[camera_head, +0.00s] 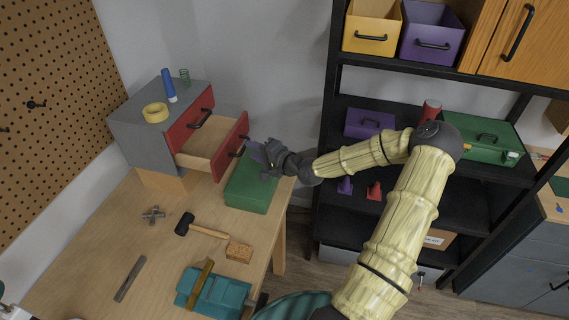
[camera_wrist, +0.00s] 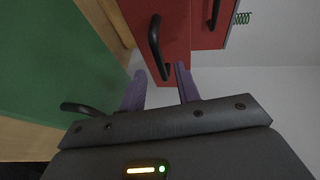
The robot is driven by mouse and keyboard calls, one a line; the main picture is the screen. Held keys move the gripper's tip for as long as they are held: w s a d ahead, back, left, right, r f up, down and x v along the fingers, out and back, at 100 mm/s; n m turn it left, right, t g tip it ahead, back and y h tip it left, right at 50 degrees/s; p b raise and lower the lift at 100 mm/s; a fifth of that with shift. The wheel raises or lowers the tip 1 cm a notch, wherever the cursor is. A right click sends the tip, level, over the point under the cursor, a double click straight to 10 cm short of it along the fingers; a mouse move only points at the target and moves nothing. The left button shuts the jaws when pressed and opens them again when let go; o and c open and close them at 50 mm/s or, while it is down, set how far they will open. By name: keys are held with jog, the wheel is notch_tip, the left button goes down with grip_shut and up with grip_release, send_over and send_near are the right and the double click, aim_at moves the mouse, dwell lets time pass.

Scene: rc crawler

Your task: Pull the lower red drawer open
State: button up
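The grey cabinet (camera_head: 135,128) on the workbench has two red drawers. The upper red drawer (camera_head: 186,120) is shut. The lower red drawer (camera_head: 225,158) stands pulled out, its bare wooden inside showing. Its black handle (camera_head: 238,147) is on the front, and in the wrist view the handle (camera_wrist: 156,45) lies just ahead of my fingers. My gripper (camera_head: 258,151) is in front of this drawer, above the green box. In the wrist view my gripper's purple fingers (camera_wrist: 160,70) are apart with nothing clamped between them. Whether a finger touches the handle I cannot tell.
The green box (camera_head: 248,194) lies close under my gripper. A mallet (camera_head: 205,230), a sponge (camera_head: 238,251) and a teal vise (camera_head: 215,294) are on the workbench (camera_head: 150,244). Blue and yellow items sit on the cabinet. A black shelf (camera_head: 337,80) stands right.

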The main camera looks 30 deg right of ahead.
jog(key=b+v, duration=0.1)
jog(key=v, duration=1.3)
jog(key=shift+b, duration=0.3)
jog(key=shift+s+d, duration=0.1)
jog(key=s+a+f+n+g, duration=0.1)
jog(key=a+f+n+g, duration=0.1)
jog(key=a+f+g, duration=0.1)
jog(key=s+a+f+n+g+h, duration=0.1)
jog(key=s+a+f+n+g, duration=0.1)
jog(key=a+f+g, duration=0.1)
jog(key=s+a+f+n+g+h, duration=0.1)
jog(key=s+a+f+n+g, duration=0.1)
jog(key=a+f+g, duration=0.1)
jog(key=shift+s+a+f+n+g, duration=0.15)
jog(key=shift+a+f, duration=0.1)
jog(key=shift+f, duration=0.4)
jog(key=shift+s+a+f+n+g, duration=0.15)
jog(key=shift+a+f, duration=0.15)
jog(key=shift+f, duration=0.3)
jog(key=s+a+r+n+g+h, duration=0.2)
jog(key=s+a+r+n+h, duration=0.2)
jog(key=s+r, duration=0.4)
notch_tip(320, 180, up, 4)
jog(key=shift+s+a+f+n, duration=0.2)
jog(key=shift+s+a+n, duration=0.15)
jog(key=shift+a+n, duration=0.45)
